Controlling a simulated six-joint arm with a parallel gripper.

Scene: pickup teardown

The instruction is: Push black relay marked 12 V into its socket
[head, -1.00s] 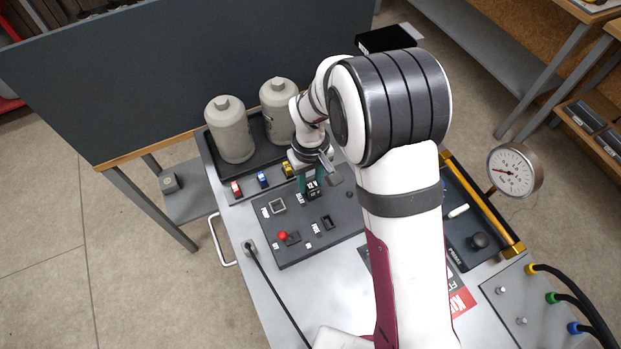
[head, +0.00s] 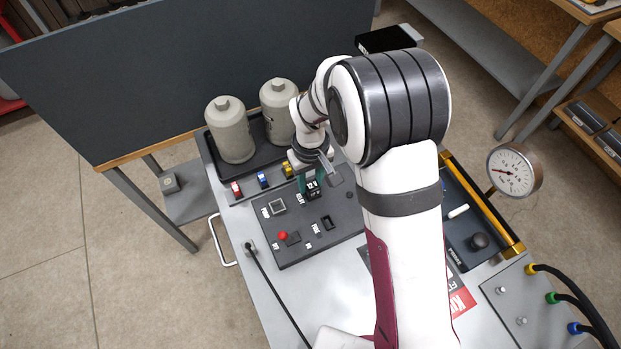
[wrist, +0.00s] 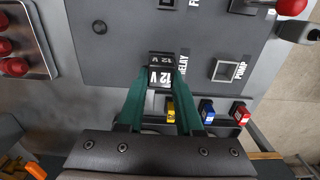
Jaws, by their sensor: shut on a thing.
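The black relay marked 12 V (wrist: 160,77) is between the green fingertips of my gripper (wrist: 161,84) in the wrist view. My gripper is shut on it from both sides. In the head view the relay (head: 313,190) shows below my gripper (head: 312,183), over the dark panel beside the RELAY label. The label (wrist: 184,63) also reads next to the relay in the wrist view. The socket is hidden by the relay and fingers. I cannot tell how deep the relay sits in it.
The dark panel (head: 285,250) bears a square PUMP frame (head: 278,206), a FUSE holder (head: 326,222) and a red-tipped switch (head: 283,236). Red, blue and yellow fuses (head: 263,180) stand in a row close behind my gripper. Two grey canisters (head: 230,130) stand farther back.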

